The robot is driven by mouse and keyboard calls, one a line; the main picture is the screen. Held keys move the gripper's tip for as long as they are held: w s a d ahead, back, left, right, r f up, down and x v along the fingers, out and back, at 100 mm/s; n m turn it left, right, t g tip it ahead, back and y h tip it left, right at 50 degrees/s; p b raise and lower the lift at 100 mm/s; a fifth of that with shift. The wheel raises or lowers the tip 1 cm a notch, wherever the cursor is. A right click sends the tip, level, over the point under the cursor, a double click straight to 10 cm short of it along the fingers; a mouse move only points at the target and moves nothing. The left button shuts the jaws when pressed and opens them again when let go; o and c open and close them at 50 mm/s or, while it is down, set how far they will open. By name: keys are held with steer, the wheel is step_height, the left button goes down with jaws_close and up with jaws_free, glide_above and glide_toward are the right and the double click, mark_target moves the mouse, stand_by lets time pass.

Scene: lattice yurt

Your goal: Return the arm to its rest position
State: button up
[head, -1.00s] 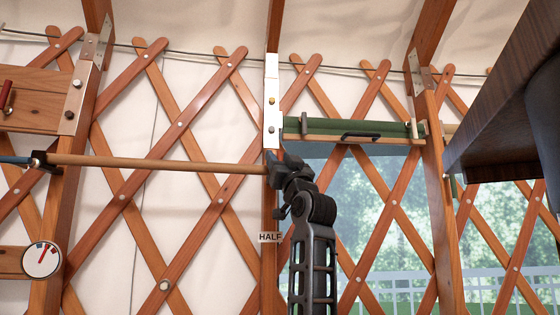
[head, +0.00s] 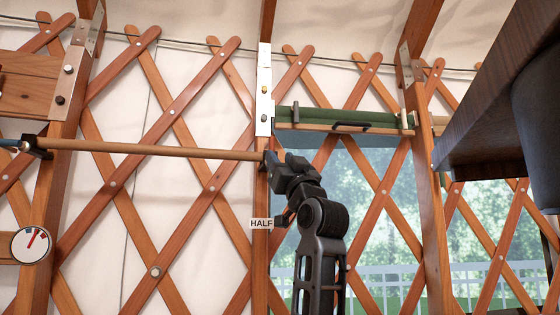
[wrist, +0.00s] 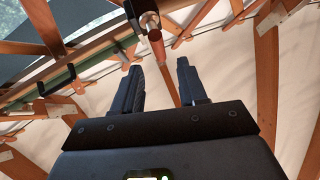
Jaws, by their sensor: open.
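My gripper (head: 271,160) is at the end of my raised black arm, in front of the wooden post in the middle of the head view. It appears close to the right end of a long wooden rod (head: 150,149), but I cannot tell from the head view whether they touch. In the wrist view, the two dark fingers of my gripper (wrist: 162,80) stand apart, and I see nothing clamped between them.
A rolled green blind (head: 345,117) hangs above the window to the right. A dark wooden slab (head: 490,120) juts in at upper right. A dial (head: 31,245) and a "HALF" label (head: 261,224) are on the left and middle. Lattice slats (head: 150,165) cover the wall.

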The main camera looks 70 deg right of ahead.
stand_by(0.4)
steer(key=w+a+f+n+y, duration=0.1)
steer(key=w+a+f+y, duration=0.2)
steer(key=f, duration=0.7)
steer(key=w+a+f+y, duration=0.15)
steer(key=a+f, duration=0.25)
steer(key=f, duration=0.6)
steer(key=w+a+f+n+y, duration=0.15)
steer(key=w+a+f, duration=0.25)
steer(key=f, duration=0.6)
steer(key=s+a+f+y, duration=0.2)
steer(key=a+f, duration=0.5)
steer(key=f, duration=0.3)
steer(key=s+a+f+n+g+y, duration=0.35)
steer(key=s+a+f+y, duration=0.35)
steer(key=s+a+f, duration=1.1)
steer(key=s+a+n+g+y, duration=0.1)
steer(key=s+a+n+y, duration=0.1)
steer(key=s, duration=1.1)
steer(key=shift+s+a+f+g, duration=0.25)
steer(key=shift+a+g, duration=0.1)
steer(key=shift+a, duration=0.5)
steer(key=shift+c, duration=0.2)
